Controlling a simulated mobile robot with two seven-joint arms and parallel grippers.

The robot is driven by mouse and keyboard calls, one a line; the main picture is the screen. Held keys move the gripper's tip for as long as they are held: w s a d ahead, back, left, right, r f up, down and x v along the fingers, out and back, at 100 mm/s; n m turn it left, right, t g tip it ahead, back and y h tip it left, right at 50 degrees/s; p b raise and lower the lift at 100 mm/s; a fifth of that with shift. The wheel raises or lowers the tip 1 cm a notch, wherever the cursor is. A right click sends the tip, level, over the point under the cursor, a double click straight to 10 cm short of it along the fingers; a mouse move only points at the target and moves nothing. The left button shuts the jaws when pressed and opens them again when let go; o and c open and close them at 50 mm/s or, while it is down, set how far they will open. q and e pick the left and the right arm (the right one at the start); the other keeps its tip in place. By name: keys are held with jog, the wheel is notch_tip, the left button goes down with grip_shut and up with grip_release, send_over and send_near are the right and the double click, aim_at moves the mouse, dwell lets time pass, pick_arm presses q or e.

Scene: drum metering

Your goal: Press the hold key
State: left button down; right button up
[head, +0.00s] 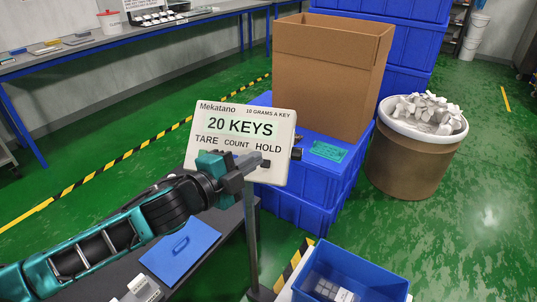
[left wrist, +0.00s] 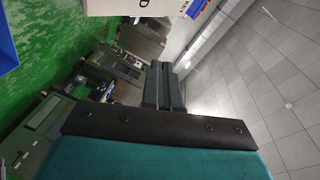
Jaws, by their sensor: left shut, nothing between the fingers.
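The white scale display (head: 240,130) stands on a post in the middle of the head view and reads "20 KEYS". Below the reading it bears the labels TARE, COUNT and HOLD. My left gripper (head: 258,161) is in front of its lower right part, with the fingers just below the HOLD label. They hide the area under it, so I cannot tell whether they touch the hold key. In the left wrist view the left fingers (left wrist: 165,66) are together and empty, and the display's white edge (left wrist: 125,7) shows at the top. My right gripper is not in view.
Blue crates (head: 300,207) and an open cardboard box (head: 330,80) stand behind the display. A brown drum (head: 408,170) heaped with pale pieces is to the right. A blue bin (head: 375,280) is at the front, and a blue-legged bench (head: 110,45) runs along the back left.

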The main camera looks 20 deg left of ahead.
aim_at(265, 164)
pick_arm(q)
jog(key=shift+w+r, duration=0.1)
jog(key=shift+r, duration=0.05)
jog(key=w+a+f+b, duration=0.1)
jog(key=w+f+b, duration=0.4)
jog(key=w+f, duration=0.1)
jog(key=shift+a+f+b, duration=0.15)
jog(key=shift+b, duration=0.15)
dwell(0.4)
jog(key=shift+w, duration=0.1)
dwell(1.9)
jog(key=shift+w+f, duration=0.25)
jog(key=shift+f, duration=0.05)
